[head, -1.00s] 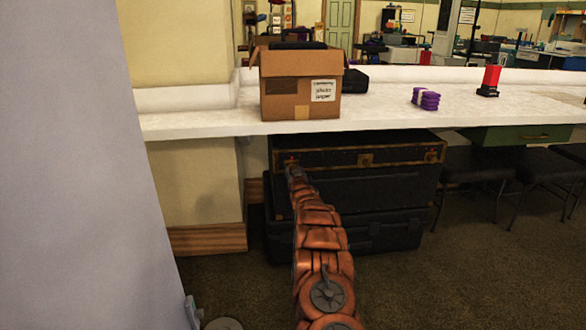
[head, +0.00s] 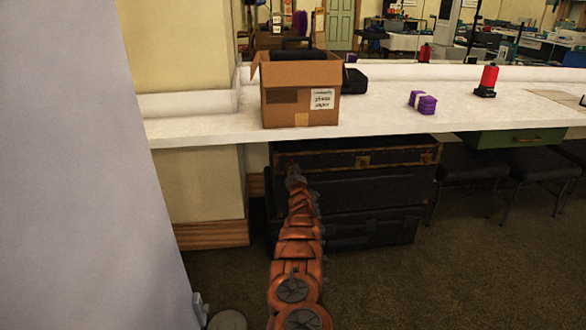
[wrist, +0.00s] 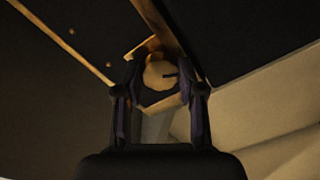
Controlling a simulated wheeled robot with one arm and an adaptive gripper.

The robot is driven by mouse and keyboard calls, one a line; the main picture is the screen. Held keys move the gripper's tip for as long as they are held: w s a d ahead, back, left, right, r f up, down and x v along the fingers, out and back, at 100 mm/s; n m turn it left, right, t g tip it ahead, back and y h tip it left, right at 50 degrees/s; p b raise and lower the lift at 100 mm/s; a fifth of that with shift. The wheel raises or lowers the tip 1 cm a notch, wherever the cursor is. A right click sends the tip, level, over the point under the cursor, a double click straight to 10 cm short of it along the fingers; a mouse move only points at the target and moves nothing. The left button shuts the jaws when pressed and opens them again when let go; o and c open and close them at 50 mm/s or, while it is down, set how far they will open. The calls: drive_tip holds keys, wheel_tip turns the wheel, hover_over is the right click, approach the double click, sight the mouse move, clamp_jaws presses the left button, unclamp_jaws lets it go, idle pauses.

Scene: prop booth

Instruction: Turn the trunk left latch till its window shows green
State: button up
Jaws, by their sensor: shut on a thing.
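The trunk (head: 400,158) is black with brass-coloured edging. It lies on dark cases under the white counter, and a brass latch (head: 363,160) shows at its front middle. My gripper (head: 294,174) is at the trunk's front left, where the arm hides the left latch. In the wrist view, the round brass left latch (wrist: 158,76) sits between the two fingers of my gripper (wrist: 160,98), which is shut on it. A short dark mark shows on the latch face. I see no green there, and I cannot make out the window.
Dark cases (head: 375,229) are stacked under the trunk. A cardboard box (head: 290,103), a purple bundle (head: 422,102) and a red-topped item (head: 488,81) stand on the counter (head: 210,128). A pale wall (head: 145,200) is close on the left. Black chairs (head: 472,172) stand to the right.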

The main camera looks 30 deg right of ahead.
sight(292, 171)
drive_tip(key=shift+a+n+p, duration=0.1)
drive_tip(key=shift+n+p, duration=1.25)
drive_tip(key=shift+n, duration=0.15)
drive_tip(key=o, duration=1.1)
drive_tip(key=shift+o, duration=0.2)
drive_tip(key=shift+v, duration=3.75)
